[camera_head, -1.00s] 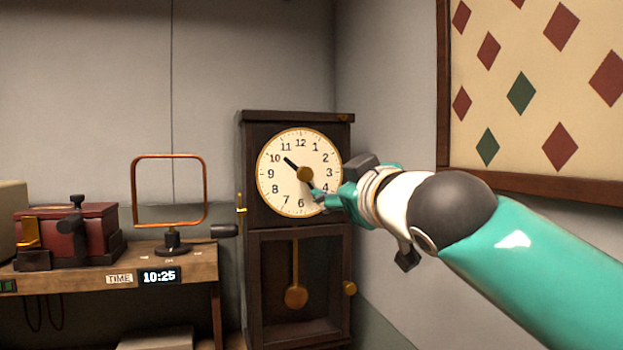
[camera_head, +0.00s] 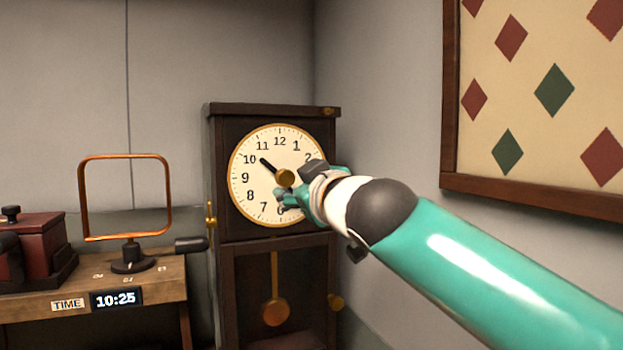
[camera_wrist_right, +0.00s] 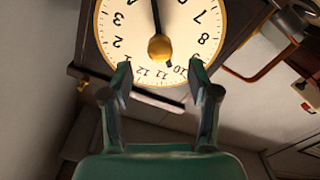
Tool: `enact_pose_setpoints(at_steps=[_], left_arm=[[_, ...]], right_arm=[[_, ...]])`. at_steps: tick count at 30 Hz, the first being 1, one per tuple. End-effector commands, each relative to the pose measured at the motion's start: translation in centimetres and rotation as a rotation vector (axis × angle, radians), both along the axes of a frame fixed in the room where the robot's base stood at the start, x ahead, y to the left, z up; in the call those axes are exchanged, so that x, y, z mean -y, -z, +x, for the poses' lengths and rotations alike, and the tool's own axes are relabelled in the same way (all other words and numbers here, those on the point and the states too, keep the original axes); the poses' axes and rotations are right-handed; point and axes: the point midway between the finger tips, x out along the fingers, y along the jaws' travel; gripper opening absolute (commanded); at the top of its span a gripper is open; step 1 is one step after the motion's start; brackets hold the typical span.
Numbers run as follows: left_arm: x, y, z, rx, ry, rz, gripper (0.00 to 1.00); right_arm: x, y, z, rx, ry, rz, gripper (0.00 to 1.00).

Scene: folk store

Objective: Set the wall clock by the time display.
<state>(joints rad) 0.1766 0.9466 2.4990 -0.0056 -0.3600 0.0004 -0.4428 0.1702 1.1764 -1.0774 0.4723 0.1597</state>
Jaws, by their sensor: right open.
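The wall clock (camera_head: 240,197) has a cream dial in a dark wooden case. Its short black hand (camera_head: 268,165) points close to 10. The brass hub (camera_head: 285,178) stands out at the centre. The long hand is mostly hidden by my right gripper in the head view; in the right wrist view, where the dial is upside down, the long hand (camera_wrist_right: 156,18) points up, its tip out of frame. The time display (camera_head: 116,299) reads 10:25. My right gripper (camera_head: 283,200) is open in front of the dial's lower part; its empty fingers (camera_wrist_right: 160,68) show below the hub. My left gripper is not in view.
A bench (camera_head: 160,284) at left carries a copper loop on a stand (camera_head: 83,205) and a red box (camera_head: 40,240). A pendulum (camera_head: 275,312) hangs in the lower case. A diamond-patterned board (camera_head: 480,150) is on the right wall.

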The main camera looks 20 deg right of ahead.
Motion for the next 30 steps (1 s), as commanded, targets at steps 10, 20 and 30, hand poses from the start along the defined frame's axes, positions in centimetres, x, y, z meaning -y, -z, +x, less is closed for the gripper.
enact_pose_setpoints(at_steps=[10,20,30], left_arm=[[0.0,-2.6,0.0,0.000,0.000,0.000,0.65],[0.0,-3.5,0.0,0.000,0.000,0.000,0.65],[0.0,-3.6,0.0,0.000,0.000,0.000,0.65]], right_arm=[[-0.3,-0.3,3.7,-0.001,-0.002,-0.001,0.60],[-0.4,-0.1,5.6,0.002,-0.003,0.000,0.60],[-0.4,-0.2,5.8,0.002,-0.003,-0.001,0.60]])
